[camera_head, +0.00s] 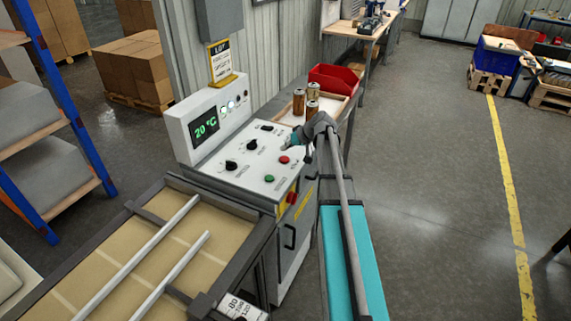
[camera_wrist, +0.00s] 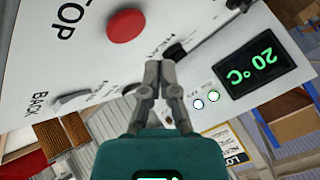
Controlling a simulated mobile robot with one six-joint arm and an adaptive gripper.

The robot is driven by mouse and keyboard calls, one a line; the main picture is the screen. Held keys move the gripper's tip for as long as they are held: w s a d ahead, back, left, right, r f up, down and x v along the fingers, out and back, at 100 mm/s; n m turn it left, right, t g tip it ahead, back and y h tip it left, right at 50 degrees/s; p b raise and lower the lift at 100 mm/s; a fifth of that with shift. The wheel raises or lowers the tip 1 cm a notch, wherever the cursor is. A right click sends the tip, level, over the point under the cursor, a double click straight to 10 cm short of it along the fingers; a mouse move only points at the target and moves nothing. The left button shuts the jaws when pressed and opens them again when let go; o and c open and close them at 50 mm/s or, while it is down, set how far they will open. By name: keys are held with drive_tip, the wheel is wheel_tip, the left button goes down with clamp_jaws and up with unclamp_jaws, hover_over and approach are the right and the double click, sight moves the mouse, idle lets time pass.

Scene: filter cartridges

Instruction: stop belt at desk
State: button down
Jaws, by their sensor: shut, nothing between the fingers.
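The control desk (camera_head: 240,160) has a sloped white panel with black knobs, a green button (camera_head: 269,179) and a red button (camera_head: 284,159). In the wrist view the red button (camera_wrist: 127,25) sits beside the lettering "TOP", partly cut off by the frame edge. My gripper (camera_head: 289,145) is over the upper right of the panel, just behind the red button. In the wrist view my gripper (camera_wrist: 153,68) is shut and empty, with its tips apart from the red button in the picture. Whether the tips touch the panel I cannot tell. The belt (camera_head: 150,255) lies at lower left with pale rails.
A display (camera_head: 205,127) reads 20 °C, with small lamps beside it. A red knob on yellow (camera_head: 292,199) is on the desk's front. Brown cartridges (camera_head: 299,101) and a red bin (camera_head: 331,78) stand behind the desk.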

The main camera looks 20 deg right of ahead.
sight(281, 158)
drive_tip(key=shift+f+b, duration=0.8)
drive_tip(key=shift+f, duration=0.35)
drive_tip(key=shift+f+b, duration=0.85)
idle(1.7)
drive_tip(key=shift+r, duration=0.1)
drive_tip(key=shift+r+p, duration=0.75)
drive_tip(key=shift+p, duration=0.1)
drive_tip(key=shift+r, duration=0.15)
drive_tip(key=shift+r+p, duration=2.4)
drive_tip(key=shift+p, duration=0.15)
